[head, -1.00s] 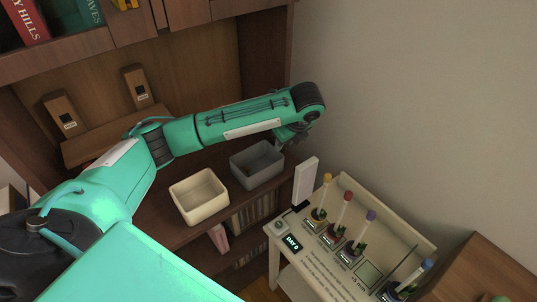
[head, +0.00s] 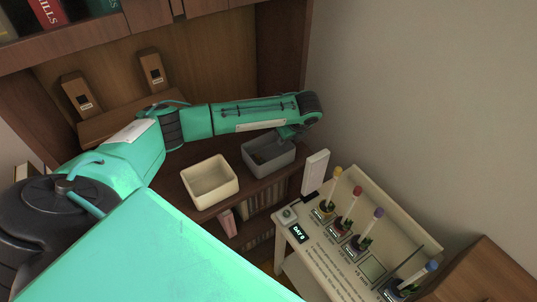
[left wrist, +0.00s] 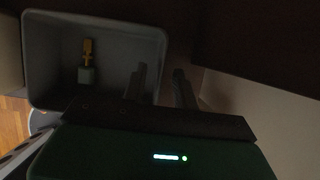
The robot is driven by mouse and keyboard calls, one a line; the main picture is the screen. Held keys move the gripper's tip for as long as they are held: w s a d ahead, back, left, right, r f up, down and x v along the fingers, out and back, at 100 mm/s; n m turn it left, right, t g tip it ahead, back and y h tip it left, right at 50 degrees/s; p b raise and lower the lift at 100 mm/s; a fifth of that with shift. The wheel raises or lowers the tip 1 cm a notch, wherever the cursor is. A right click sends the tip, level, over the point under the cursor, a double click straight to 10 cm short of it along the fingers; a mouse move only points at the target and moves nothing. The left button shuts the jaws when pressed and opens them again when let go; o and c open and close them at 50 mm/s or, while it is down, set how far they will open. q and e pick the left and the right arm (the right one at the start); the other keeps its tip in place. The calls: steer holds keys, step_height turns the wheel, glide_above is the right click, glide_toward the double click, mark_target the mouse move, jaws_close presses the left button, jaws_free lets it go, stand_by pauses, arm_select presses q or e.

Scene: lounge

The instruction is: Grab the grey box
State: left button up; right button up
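The grey box (head: 270,168) is an open-topped bin on the wooden shelf, right of a cream box. In the left wrist view the grey box (left wrist: 60,55) fills the upper left, with a small yellow-and-grey item (left wrist: 87,60) inside. My left gripper (left wrist: 160,82) is open. Its fingers are apart at the box's right wall, one over the inside and one outside; contact cannot be told. In the head view my left gripper (head: 289,132) points down at the box's far right edge, partly hidden by the wrist. My right gripper is not in view.
The cream box (head: 209,183) stands close left of the grey box. A white upright panel (head: 315,172) and a pale stand (head: 345,225) with several potted, colour-capped tubes are to the right. Two wooden blocks (head: 152,70) stand behind my arm.

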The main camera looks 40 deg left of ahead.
mark_target(267, 146)
arm_select(q)
steer(key=shift+w+a+f, duration=0.1)
steer(key=shift+a+f, duration=0.2)
steer(key=shift+f, duration=0.35)
steer(key=shift+a+f, duration=0.1)
steer(key=shift+f, duration=0.35)
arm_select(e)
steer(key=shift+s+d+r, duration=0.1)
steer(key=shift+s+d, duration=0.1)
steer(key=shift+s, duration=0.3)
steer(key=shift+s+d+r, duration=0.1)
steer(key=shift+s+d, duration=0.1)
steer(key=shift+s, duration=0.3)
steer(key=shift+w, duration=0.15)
arm_select(q)
steer(key=shift+f+p, duration=0.1)
steer(key=shift+p, duration=0.2)
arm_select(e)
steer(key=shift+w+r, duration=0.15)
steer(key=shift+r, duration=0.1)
arm_select(q)
steer(key=shift+f, duration=0.15)
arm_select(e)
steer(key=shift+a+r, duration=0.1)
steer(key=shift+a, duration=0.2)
